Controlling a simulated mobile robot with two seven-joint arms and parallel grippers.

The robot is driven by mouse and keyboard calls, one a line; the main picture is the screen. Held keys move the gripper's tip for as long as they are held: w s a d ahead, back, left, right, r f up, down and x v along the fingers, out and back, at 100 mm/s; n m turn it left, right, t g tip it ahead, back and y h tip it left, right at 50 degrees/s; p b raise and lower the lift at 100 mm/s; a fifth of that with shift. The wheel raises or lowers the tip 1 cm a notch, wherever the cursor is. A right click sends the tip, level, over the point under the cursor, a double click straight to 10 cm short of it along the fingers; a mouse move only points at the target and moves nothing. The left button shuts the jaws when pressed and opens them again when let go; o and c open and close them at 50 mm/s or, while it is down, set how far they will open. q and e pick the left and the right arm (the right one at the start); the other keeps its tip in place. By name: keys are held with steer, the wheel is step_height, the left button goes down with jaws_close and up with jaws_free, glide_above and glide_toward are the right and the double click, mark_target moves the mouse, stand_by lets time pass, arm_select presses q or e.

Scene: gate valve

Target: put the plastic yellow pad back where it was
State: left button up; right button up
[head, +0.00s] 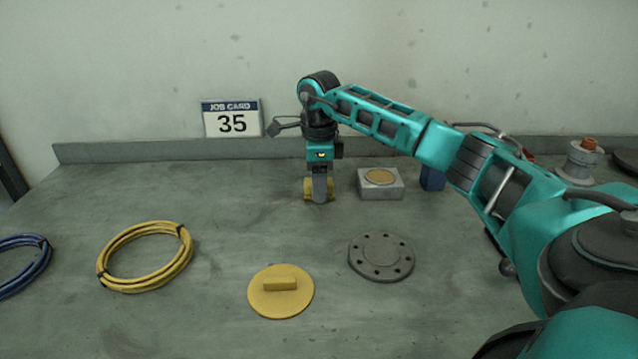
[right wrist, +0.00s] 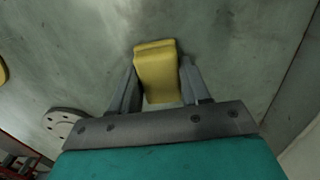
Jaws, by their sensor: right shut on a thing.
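A yellow pad (head: 308,188) is in my right gripper (head: 320,194), near the back of the bench, just left of a pale grey block. The right wrist view shows the pad (right wrist: 157,72) as a yellow block between the two fingers of my right gripper (right wrist: 158,88), which is shut on it. The gripper points down and partly hides the pad in the head view. I cannot tell whether the pad touches the bench top. My left gripper is not in view.
The grey block (head: 381,190) has a round tan top. A round yellow cover with a handle (head: 281,300) and a grey bolted flange (head: 381,262) lie in front. A yellow hose coil (head: 146,283) lies left. A job card (head: 231,119) reading 35 stands behind.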

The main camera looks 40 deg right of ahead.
steer(key=shift+f, duration=0.15)
steer(key=o, duration=1)
step_height(320, 180, up, 12)
steer(key=shift+r+p, duration=0.2)
steer(key=shift+p, duration=0.6)
